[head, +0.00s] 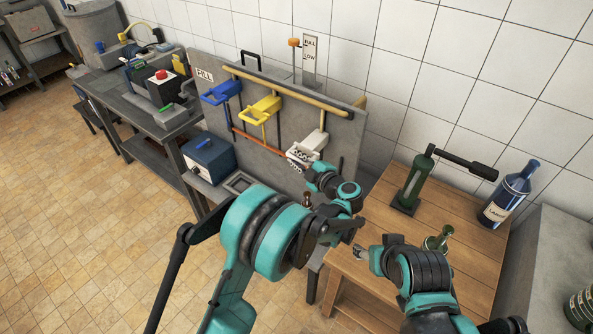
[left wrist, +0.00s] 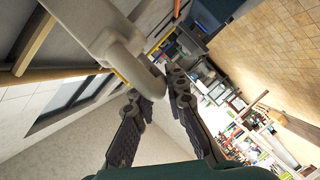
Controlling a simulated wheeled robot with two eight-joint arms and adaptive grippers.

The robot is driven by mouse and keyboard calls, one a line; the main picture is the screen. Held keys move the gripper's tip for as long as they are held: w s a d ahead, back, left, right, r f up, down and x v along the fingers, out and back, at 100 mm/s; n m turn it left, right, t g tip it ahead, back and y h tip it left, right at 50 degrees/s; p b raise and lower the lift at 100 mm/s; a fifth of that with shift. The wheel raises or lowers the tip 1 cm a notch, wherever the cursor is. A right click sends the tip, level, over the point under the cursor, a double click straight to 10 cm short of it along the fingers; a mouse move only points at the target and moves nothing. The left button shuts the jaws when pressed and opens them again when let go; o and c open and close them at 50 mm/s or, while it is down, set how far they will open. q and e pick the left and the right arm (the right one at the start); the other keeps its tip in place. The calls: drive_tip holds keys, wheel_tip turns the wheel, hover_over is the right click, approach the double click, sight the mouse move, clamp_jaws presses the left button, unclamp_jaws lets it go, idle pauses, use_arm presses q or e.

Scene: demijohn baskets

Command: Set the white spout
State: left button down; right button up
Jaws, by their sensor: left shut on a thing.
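The white spout (head: 315,140) is at the right end of a row of spouts on the grey filling panel. My left gripper (head: 302,156) is at its lower front end, shut on it. In the left wrist view the white spout (left wrist: 108,38) comes in from the upper left, and its rounded end lies between the two dark fingers of the left gripper (left wrist: 160,88). The yellow spout (head: 263,109) and the blue spout (head: 221,92) are to the left on the panel. My right gripper (head: 360,251) is over the wooden table's left edge, away from the spouts; its fingers are too small to read.
A wooden rail (head: 290,91) runs above the spouts. A blue box (head: 209,157) stands left below the panel. The wooden table (head: 452,215) holds a green corking tool (head: 414,186), a blue-capped bottle (head: 510,194) and a small green bottle (head: 438,240). The tiled floor at left is clear.

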use_arm(q)
wheel_tip(320, 180, up, 7)
drive_tip(key=shift+f+p, duration=0.1)
drive_tip(key=shift+p, duration=1.05)
drive_tip(key=shift+w, duration=0.1)
drive_tip(key=c, duration=1.5)
unclamp_jaws()
drive_tip(key=shift+c, duration=0.2)
drive_tip(key=shift+r, duration=0.2)
